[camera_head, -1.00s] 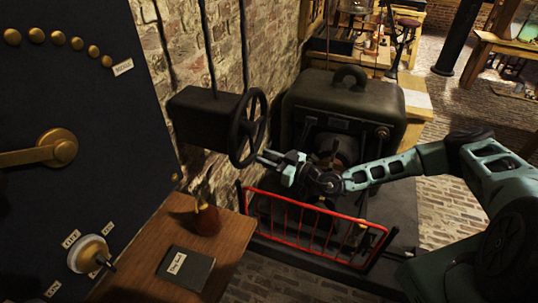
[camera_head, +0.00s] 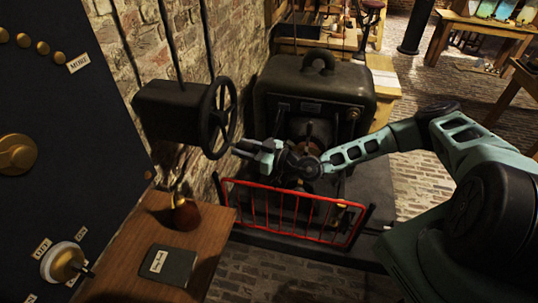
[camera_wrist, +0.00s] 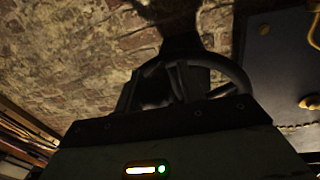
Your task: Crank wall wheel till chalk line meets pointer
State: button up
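The black wall wheel (camera_head: 219,118) stands on the right side of a dark box (camera_head: 172,110) fixed to the brick wall. My gripper (camera_head: 240,149) is just right of the wheel's lower rim, its fingers pointing left toward it. I cannot tell whether they touch the rim, or how far apart the fingers are. In the wrist view the wheel (camera_wrist: 238,74) shows as a dark curved rim with spokes, partly hidden behind the body of my gripper. I cannot make out a chalk line or a pointer in either view.
A red railing (camera_head: 290,211) stands below my arm, before a large dark machine (camera_head: 313,95). A wooden table (camera_head: 215,247) with a dark book (camera_head: 168,265) and a small brown vessel (camera_head: 185,214) is at lower left. A dark panel (camera_head: 60,130) with brass fittings is at left.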

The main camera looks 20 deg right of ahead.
jog(key=b+v, duration=0.5)
jog(key=v, duration=1.1)
jog(key=shift+s+d, duration=0.2)
jog(key=shift+d, duration=0.05)
jog(key=shift+f, duration=0.15)
